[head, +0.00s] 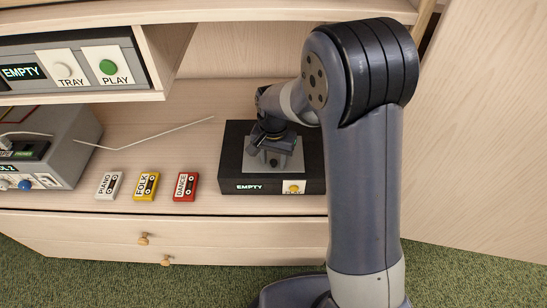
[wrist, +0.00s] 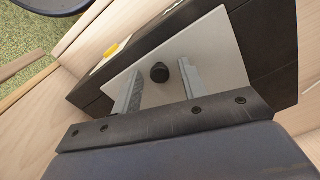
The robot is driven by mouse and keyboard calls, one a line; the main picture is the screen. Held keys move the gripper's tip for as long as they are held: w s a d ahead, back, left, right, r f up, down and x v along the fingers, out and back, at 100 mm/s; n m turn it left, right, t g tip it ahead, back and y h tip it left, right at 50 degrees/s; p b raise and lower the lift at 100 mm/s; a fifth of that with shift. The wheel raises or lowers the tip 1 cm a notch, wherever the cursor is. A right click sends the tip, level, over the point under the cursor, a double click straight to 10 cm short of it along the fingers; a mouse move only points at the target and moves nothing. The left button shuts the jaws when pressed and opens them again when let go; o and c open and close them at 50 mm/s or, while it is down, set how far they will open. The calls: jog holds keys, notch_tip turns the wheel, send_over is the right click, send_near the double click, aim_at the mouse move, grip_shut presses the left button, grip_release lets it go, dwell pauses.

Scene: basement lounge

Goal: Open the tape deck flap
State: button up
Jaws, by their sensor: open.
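The tape deck (head: 232,160) is a black box on the shelf, with an "EMPTY" display and a yellow PLAY button (head: 293,187) on its front. Its flap (head: 293,158) is a light grey plate that appears to lie flat on top, partly hidden by my gripper (head: 271,152). In the wrist view the flap (wrist: 215,50) carries a small black knob (wrist: 159,72). My gripper (wrist: 161,76) is open, with one finger on each side of the knob; a gap shows on both sides. I cannot tell how far above the plate the fingertips are.
Three cassettes, PIANO (head: 109,186), FOLK (head: 146,186) and a red one (head: 185,187), lie left of the deck. A grey device (head: 60,150) with a cable stands further left. A player with TRAY and PLAY buttons (head: 106,66) sits on the upper shelf, whose board (head: 200,10) overhangs.

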jog(key=shift+c, duration=0.3)
grip_shut()
jog(key=shift+r, duration=0.1)
